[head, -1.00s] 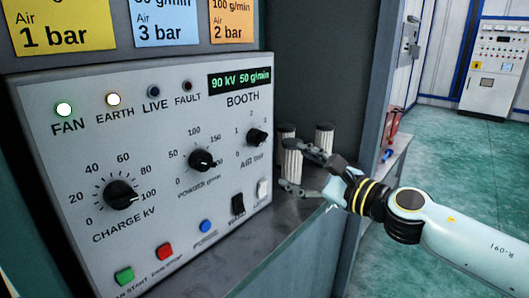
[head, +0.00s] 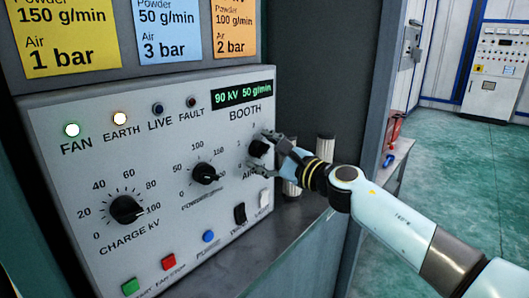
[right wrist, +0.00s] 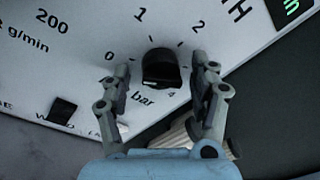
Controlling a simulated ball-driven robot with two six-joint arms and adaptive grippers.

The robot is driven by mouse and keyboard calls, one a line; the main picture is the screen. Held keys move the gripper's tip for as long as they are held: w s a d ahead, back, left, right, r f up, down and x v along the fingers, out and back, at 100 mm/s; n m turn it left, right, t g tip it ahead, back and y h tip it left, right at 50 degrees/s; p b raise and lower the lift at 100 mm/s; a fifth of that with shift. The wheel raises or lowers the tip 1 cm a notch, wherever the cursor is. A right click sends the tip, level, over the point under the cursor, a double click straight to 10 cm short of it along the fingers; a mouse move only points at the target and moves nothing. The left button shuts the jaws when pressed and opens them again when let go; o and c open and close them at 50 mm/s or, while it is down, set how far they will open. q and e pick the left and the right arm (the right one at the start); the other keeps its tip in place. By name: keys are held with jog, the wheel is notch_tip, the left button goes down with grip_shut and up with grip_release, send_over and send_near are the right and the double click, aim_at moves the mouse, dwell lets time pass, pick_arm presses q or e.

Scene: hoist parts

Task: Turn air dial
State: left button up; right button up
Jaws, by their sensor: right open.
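The air dial (head: 258,148) is a black knob on the right side of the grey booth panel (head: 60,210). In the right wrist view the air dial (right wrist: 161,68) sits among the marks 0, 1, 2 and 4, with "bar" below it. My right gripper (head: 262,153) is at the dial, and it also shows in the right wrist view (right wrist: 162,85). Its fingers are open, one on each side of the knob, with gaps visible between fingers and knob. The fingers partly hide the dial's label in the head view. My left gripper is not in view.
The charge dial (head: 127,209) and powder dial (head: 204,172) are left of the air dial. A black switch (head: 239,213) and a white switch (head: 264,198) are below it. Pale ribbed cylinders (head: 325,149) stand on the shelf behind my gripper. The display (head: 242,94) reads 90 kV 50 g/min.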

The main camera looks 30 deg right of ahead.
jog(key=shift+c, duration=0.4)
jog(key=c, duration=1.1)
